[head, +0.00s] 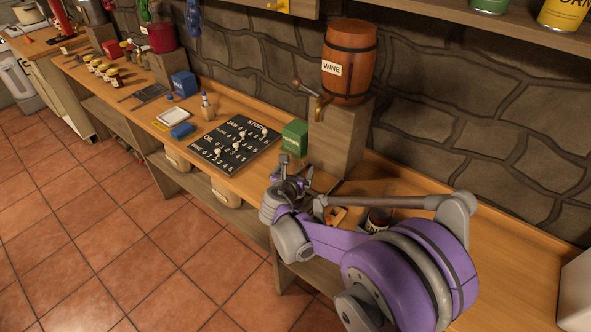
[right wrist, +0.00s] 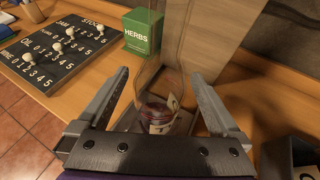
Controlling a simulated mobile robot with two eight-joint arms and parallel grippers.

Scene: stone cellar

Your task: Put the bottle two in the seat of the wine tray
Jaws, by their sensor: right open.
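My right gripper (head: 294,182) is over the workbench, in front of the wooden block under the wine barrel. In the right wrist view my right gripper (right wrist: 165,92) is open, one finger on each side of a clear glass bottle (right wrist: 158,112). The bottle has dark red in its lower part and a pale label, whose mark I cannot read clearly. I cannot tell whether the fingers touch the glass. In the head view my gripper and arm largely hide that spot. My left gripper is not in view.
A green herbs box (head: 294,137) and a black board with pegs (head: 234,143) stand left of the gripper. The wine barrel (head: 349,62) is behind it on a wooden block (head: 337,140).

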